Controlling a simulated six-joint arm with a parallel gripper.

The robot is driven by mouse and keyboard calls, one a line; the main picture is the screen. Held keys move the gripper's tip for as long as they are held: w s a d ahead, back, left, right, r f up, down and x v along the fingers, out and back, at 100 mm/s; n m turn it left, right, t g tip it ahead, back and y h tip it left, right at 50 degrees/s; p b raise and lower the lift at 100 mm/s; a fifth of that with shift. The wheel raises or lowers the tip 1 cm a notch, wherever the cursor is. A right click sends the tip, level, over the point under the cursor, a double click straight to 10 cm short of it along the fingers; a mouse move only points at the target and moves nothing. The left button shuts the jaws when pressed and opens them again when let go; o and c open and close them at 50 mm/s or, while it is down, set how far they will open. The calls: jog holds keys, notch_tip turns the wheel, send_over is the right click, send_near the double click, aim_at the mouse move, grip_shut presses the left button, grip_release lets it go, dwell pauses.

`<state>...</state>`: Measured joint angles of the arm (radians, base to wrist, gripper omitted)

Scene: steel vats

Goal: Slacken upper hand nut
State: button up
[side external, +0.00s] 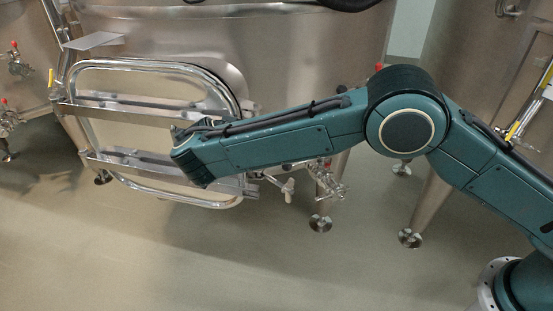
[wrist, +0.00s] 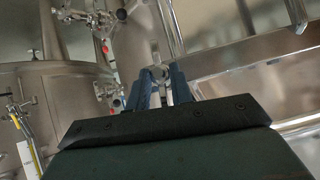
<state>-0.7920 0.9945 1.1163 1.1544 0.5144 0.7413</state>
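The manway door (side external: 150,68) is a rounded steel frame on a vat, crossed by an upper bar (side external: 130,110) and a lower bar (side external: 130,163). My arm reaches across the door's right side and covers part of both bars. In the wrist view my gripper (wrist: 160,72) shows two blue fingers with a gap between them. A small rounded shiny metal piece (wrist: 158,73) shows at the fingertips, perhaps the hand nut. I cannot tell whether the fingers touch it. In the side external view the fingers are mostly hidden by my wrist, and no hand nut is clearly visible.
Vat legs stand on round feet (side external: 320,224). More valves with red knobs (side external: 15,46) are at the left. The floor (side external: 200,260) in front is clear.

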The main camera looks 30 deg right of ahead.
jog(key=s+a, duration=0.6)
dwell(1.1)
jog(key=shift+d, duration=0.1)
jog(key=s+d+r+n+g+y, duration=0.2)
jog(key=d+r+n+y, duration=0.1)
jog(key=d+r, duration=1.4)
jog(key=s+d+r+n+y, duration=0.2)
jog(key=s+d, duration=0.7)
jog(key=d, duration=0.2)
jog(key=s+d+f+n+y, duration=0.1)
jog(key=s+d+f+n, duration=0.1)
jog(key=s, duration=0.9)
jog(key=s+d+f+n+y, duration=0.1)
jog(key=s+d+f+n, duration=0.1)
jog(key=s, duration=0.8)
jog(key=shift+s+d+f+n, duration=0.15)
jog(key=shift+s+d+n, duration=0.05)
jog(key=shift+s+n, duration=0.15)
